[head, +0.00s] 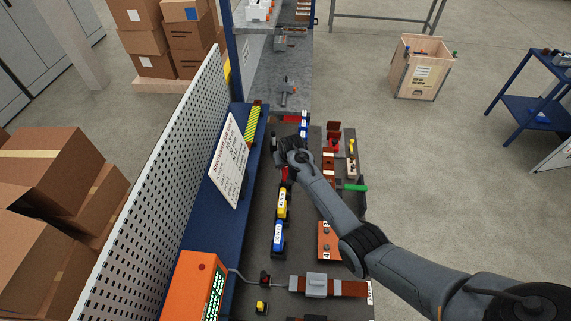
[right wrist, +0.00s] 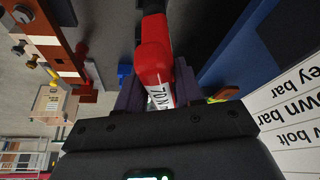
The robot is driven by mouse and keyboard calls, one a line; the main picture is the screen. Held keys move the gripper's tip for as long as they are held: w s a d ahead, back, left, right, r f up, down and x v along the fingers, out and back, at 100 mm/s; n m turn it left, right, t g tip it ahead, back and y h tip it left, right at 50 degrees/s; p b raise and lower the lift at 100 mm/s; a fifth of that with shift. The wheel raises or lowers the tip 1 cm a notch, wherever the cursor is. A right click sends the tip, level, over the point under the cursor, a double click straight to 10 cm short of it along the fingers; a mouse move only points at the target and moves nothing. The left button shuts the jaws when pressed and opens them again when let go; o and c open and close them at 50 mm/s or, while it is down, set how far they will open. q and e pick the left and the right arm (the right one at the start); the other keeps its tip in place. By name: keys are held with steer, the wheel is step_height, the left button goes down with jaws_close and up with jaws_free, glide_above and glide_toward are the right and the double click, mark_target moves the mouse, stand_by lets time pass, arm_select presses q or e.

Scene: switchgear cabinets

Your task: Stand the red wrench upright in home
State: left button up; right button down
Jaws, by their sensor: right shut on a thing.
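The red wrench (right wrist: 153,55) sits between the fingers of my right gripper (right wrist: 159,90) in the right wrist view. It has a white label, and its end away from the gripper is black. In the head view my right gripper (head: 283,152) is over the bench, behind the yellow wrench. A bit of red (head: 285,173) shows just below it, probably the red wrench. I cannot tell its tilt or whether it touches anything. The yellow wrench (head: 282,203) and the blue wrench (head: 278,236) are in a row in black holders. Home cannot be picked out for sure. My left gripper is out of view.
A white sign (head: 230,162) and perforated panel (head: 150,190) stand left of the bench. An orange box (head: 193,287) is at the front left. A brown block (head: 328,240) and a green-handled tool (head: 355,188) lie right of the wrenches. Free floor lies farther right.

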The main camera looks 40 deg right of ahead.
steer(key=shift+f+b, duration=0.5)
steer(key=shift+f, duration=0.3)
steer(key=shift+w+f+b, duration=0.1)
steer(key=shift+f+b, duration=0.5)
steer(key=shift+f, duration=0.3)
steer(key=shift+f+b, duration=0.65)
steer(key=shift+f, duration=0.35)
steer(key=shift+f+b, duration=0.3)
steer(key=shift+f, duration=0.15)
steer(key=c, duration=0.6)
jaws_free()
steer(key=shift+c, duration=0.2)
steer(key=shift+f, duration=0.1)
